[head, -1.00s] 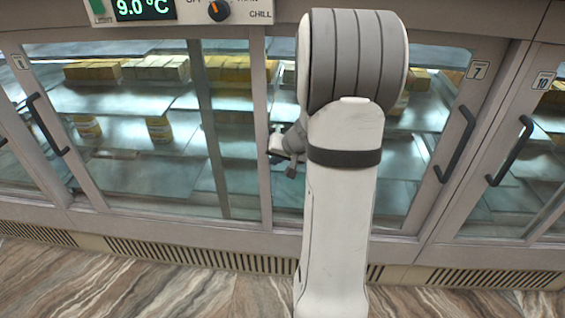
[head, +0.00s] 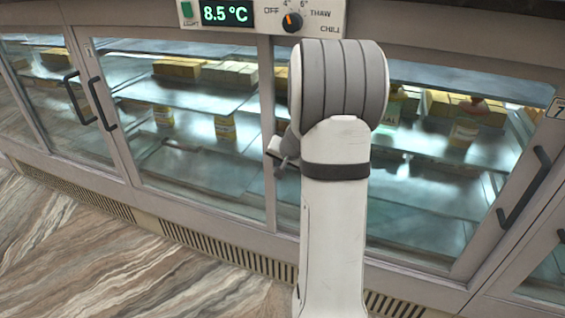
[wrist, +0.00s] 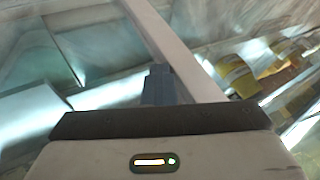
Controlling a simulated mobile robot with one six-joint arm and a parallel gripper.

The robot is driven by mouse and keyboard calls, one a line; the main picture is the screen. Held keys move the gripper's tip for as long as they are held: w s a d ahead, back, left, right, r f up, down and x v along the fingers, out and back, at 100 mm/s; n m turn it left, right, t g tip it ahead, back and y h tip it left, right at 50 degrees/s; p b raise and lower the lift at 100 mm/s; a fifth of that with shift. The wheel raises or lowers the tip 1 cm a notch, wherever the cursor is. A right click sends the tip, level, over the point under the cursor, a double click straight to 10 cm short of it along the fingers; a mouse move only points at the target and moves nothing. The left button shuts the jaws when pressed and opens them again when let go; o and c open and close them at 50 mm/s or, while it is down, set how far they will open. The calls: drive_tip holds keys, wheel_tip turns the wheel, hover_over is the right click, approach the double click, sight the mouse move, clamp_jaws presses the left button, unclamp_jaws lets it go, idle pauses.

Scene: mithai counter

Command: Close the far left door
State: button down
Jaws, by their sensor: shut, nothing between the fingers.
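The leftmost door in the head view (head: 45,95) is a glass door in a grey frame with a black bar handle (head: 75,97) at its right side. The frame cuts off its left edge, and I cannot tell whether another door lies beyond it. It looks flush with the front. My gripper (head: 275,158) is shut and empty, in front of the counter and well right of this door, partly hidden by my arm. Its fingers also show in the wrist view (wrist: 160,86), pointing toward a pale frame post.
Another glass door (head: 190,165) has a handle (head: 102,104) beside the leftmost one. A right-hand door has a handle (head: 524,188). A control panel (head: 265,14) reads 8.5 °C. Yellow boxes (head: 178,69) and jars stand on shelves inside. The marbled floor (head: 100,250) at left is clear.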

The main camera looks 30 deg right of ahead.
drive_tip(key=shift+w+a+r, duration=0.2)
drive_tip(key=shift+w+a, duration=0.1)
drive_tip(key=shift+d, duration=0.1)
drive_tip(key=s+d+r, duration=0.3)
drive_tip(key=s+r, duration=0.5)
drive_tip(key=s, duration=0.2)
drive_tip(key=s+a+r+n+g+y+p, duration=0.1)
drive_tip(key=s+a+r+n+p, duration=0.2)
drive_tip(key=a+r+p, duration=0.5)
drive_tip(key=s+a+r+n+g+y+p, duration=0.15)
drive_tip(key=s+a+r+p, duration=0.35)
drive_tip(key=a, duration=0.6)
drive_tip(key=s+a+r+n+g+h+p, duration=0.2)
drive_tip(key=s+a+r+n+p, duration=0.3)
drive_tip(key=s+r+p, duration=0.5)
drive_tip(key=shift+s+a+p, duration=0.3)
drive_tip(key=shift+s+a, duration=0.35)
drive_tip(key=shift+a, duration=0.45)
